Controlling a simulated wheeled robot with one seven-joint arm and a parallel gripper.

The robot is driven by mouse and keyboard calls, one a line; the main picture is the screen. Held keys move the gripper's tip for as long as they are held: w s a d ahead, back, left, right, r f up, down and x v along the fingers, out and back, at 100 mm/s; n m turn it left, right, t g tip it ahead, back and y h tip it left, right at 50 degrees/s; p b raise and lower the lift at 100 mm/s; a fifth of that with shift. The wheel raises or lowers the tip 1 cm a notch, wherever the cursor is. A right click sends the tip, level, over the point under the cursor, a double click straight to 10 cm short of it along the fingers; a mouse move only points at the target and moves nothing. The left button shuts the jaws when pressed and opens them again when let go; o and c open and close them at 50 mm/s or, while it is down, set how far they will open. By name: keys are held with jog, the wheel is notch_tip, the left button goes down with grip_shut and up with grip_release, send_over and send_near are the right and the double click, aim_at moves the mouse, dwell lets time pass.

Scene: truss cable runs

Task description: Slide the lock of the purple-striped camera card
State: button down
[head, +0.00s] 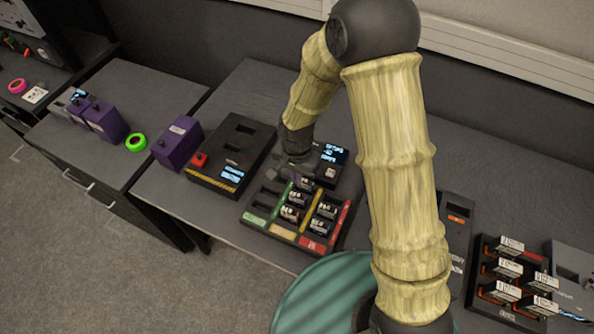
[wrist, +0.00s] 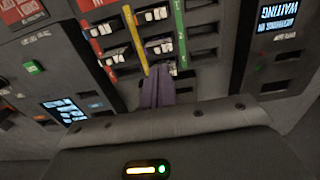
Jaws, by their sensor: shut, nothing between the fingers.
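A dark card tray (head: 262,200) with green, yellow and red labels holds several small camera cards in its slots. My gripper (head: 287,173) is low at the tray's back edge, close to a card (head: 305,184). In the wrist view my gripper's purple-grey fingers (wrist: 160,72) are shut together with nothing between them. Their tips are at a pale-topped card (wrist: 160,46) beside the yellow strip; I cannot tell whether they touch it. The fingers hide part of the slot.
A black device with a red button (head: 199,160) stands left of the tray, and a small device with a lit screen (head: 333,155) behind it. Purple boxes (head: 178,142) and a green ring (head: 136,142) are further left. Racks of cards (head: 507,268) stand at the right.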

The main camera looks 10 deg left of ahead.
aim_at(298, 194)
jog(key=shift+f, duration=0.1)
notch_tip(298, 194, down, 6)
jog(key=b, duration=0.4)
jog(key=shift+b, duration=0.4)
jog(key=shift+d+f+b, duration=0.1)
jog(key=shift+f+b, duration=0.4)
dwell(2.6)
jog(key=shift+r, duration=0.15)
jog(key=shift+w+a, duration=0.15)
jog(key=shift+a, duration=0.25)
dwell(0.7)
dwell(0.5)
dwell(0.5)
jog(key=shift+a, duration=0.2)
dwell(0.3)
jog(key=shift+f, duration=0.35)
dwell(0.6)
